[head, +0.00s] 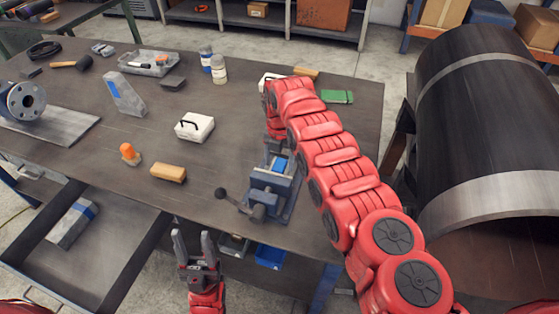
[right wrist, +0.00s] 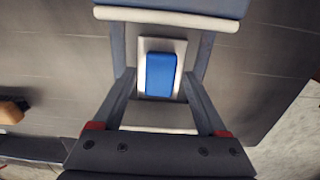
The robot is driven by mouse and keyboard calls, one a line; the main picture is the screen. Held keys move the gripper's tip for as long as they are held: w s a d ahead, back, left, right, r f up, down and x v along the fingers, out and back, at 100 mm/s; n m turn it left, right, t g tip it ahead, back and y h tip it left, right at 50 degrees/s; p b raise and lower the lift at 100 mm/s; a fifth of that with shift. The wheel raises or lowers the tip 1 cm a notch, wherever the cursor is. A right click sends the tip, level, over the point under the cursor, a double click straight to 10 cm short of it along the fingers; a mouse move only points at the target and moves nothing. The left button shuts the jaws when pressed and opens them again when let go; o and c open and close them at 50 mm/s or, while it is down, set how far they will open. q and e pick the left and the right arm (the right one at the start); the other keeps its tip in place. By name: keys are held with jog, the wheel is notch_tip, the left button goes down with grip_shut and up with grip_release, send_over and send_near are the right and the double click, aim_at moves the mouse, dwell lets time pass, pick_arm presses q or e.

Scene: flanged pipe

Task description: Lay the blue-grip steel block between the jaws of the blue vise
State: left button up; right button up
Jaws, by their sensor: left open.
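The blue vise (head: 272,188) stands at the table's front right edge. The steel block (right wrist: 142,84) with its blue grip (right wrist: 161,74) lies between the vise's two pale jaw bars in the right wrist view; the blue grip also shows at the vise in the head view (head: 281,163). My right gripper (right wrist: 160,76) is over the vise, one finger on each side of the block, with space between the fingers and the blue grip. My left gripper (head: 192,240) is open and empty before the table's front edge.
On the table (head: 235,95) are a white case (head: 194,127), a tan block (head: 168,173), an orange-topped item (head: 129,153), a grey block with a blue patch (head: 124,93) and two jars. A large dark pipe (head: 490,110) stands to the right. An open drawer is at the front left.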

dwell(0.3)
jog(key=shift+w+r, duration=0.1)
jog(key=shift+r, duration=0.45)
notch_tip(320, 180, up, 6)
jog(key=shift+r+b, duration=0.2)
jog(key=shift+b, duration=0.75)
notch_tip(320, 180, up, 4)
send_over(279, 164)
notch_tip(279, 164, up, 6)
jog(key=p, duration=0.6)
jog(key=shift+d+f, duration=0.1)
